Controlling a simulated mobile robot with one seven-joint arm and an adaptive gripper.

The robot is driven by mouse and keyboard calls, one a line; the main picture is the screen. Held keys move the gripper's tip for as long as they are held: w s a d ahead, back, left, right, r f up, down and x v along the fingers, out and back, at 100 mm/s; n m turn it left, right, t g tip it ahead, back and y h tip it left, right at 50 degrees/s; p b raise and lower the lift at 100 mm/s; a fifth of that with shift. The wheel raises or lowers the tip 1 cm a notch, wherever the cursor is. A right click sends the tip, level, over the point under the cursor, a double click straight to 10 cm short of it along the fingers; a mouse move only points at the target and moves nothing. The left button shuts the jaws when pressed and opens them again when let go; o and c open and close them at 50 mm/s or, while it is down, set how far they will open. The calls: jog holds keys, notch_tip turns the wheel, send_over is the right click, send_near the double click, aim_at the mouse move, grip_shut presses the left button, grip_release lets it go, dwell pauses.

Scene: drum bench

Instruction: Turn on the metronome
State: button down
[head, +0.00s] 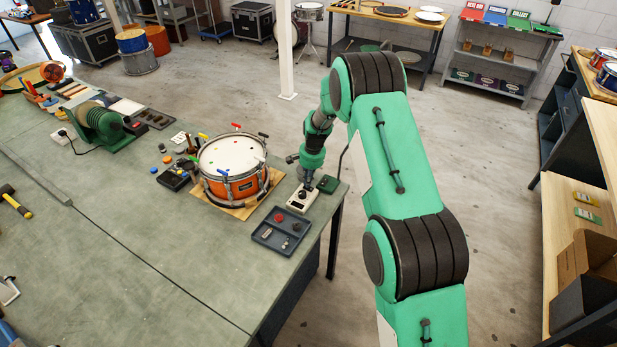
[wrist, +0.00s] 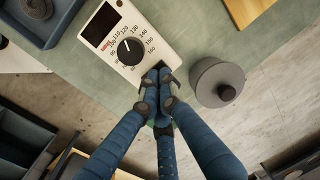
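The metronome is a white box on the green bench top (head: 150,265). It shows in the head view (head: 299,200) near the bench's right edge and close up in the wrist view (wrist: 124,62), with a dark display, a black round dial and printed numbers. The display is dark. My gripper (head: 307,186) is over the metronome's end. In the wrist view my gripper (wrist: 159,82) has its blue fingers drawn together, tips at the metronome's lower edge beside the dial, with nothing seen between them. The fingers hide that part of the face. I cannot tell whether they touch.
A grey tray (head: 281,231) with small parts lies in front of the metronome. An orange drum (head: 234,185) stands on a wooden board to its left. A grey round thing (wrist: 217,84) is right of my fingers.

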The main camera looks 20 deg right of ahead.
jog(key=shift+f, duration=0.25)
